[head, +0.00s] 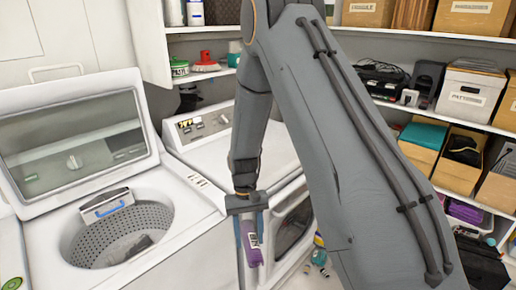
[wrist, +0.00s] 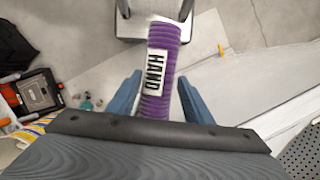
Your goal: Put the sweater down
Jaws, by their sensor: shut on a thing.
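My gripper (head: 251,232) hangs in front of the gap between the two white machines, fingers pointing down. It is shut on a purple ribbed item (head: 250,246) with a white label. In the wrist view the purple item (wrist: 160,45) sits between the blue fingers (wrist: 157,95), and its label reads "HAND". Its shape is like a rolled or narrow bundle; I cannot tell from its look that it is a sweater. It is held above the floor.
An open top-loading washer (head: 110,220) stands left, dark cloth in its drum. A front-door machine (head: 295,225) stands behind my gripper. Shelves with boxes (head: 470,95) line the right. Small items (head: 318,258) lie on the floor at lower right.

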